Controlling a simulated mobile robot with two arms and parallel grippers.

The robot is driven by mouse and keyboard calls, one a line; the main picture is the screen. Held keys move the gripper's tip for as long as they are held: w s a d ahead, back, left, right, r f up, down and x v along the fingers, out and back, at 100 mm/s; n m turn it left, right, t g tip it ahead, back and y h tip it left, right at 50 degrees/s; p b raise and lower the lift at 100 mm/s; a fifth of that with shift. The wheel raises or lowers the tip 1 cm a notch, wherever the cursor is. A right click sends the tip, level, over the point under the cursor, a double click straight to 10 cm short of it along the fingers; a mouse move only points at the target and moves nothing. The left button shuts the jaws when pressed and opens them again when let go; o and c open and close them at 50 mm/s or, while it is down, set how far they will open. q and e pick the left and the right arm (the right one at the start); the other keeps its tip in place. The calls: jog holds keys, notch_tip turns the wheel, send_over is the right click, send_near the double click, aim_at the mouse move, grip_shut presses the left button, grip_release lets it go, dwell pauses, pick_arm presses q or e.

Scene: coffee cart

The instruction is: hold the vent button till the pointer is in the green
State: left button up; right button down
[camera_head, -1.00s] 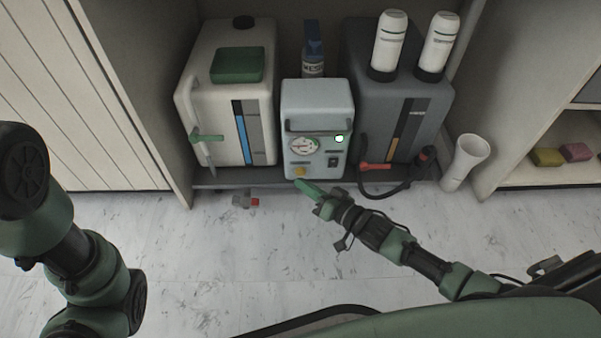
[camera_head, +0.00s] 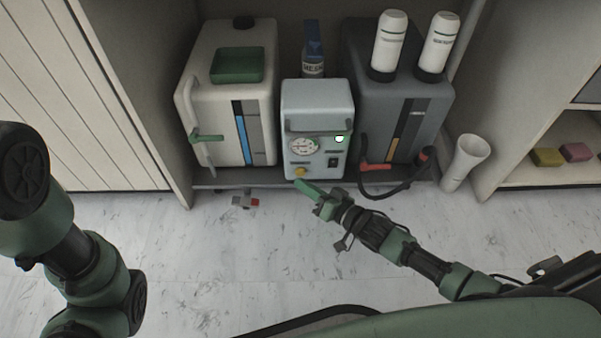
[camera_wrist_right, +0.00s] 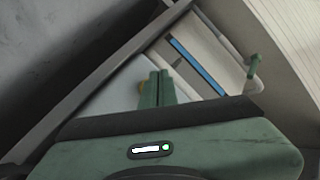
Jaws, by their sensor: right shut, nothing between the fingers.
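The pale grey-blue machine (camera_head: 317,108) stands in the middle of the low cart shelf. Its round white gauge (camera_head: 302,146) is on the front; the pointer is too small to read against any green zone. A yellow button (camera_head: 300,171) sits low on the front, below the gauge. My right gripper (camera_head: 303,185) is shut and empty, its green fingertips just below and in front of the button. In the right wrist view the shut fingers (camera_wrist_right: 156,88) point at the machine, with the yellow button partly showing beside them; contact cannot be told. My left gripper is out of view.
A cream tank (camera_head: 222,110) with a green tap stands left of the machine. A dark tank (camera_head: 380,110) with a black hose and red handle (camera_head: 376,166) stands right. A white cup (camera_head: 465,160) stands at right.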

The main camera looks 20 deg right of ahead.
dwell(0.7)
jog(key=shift+w+d, duration=0.1)
jog(key=shift+w, duration=0.3)
jog(key=shift+w+d, duration=0.2)
jog(key=shift+w, duration=0.3)
dwell(2.1)
dwell(0.5)
jog(key=shift+s+a+p, duration=0.3)
jog(key=shift+s+p, duration=0.4)
jog(key=shift+s, duration=0.2)
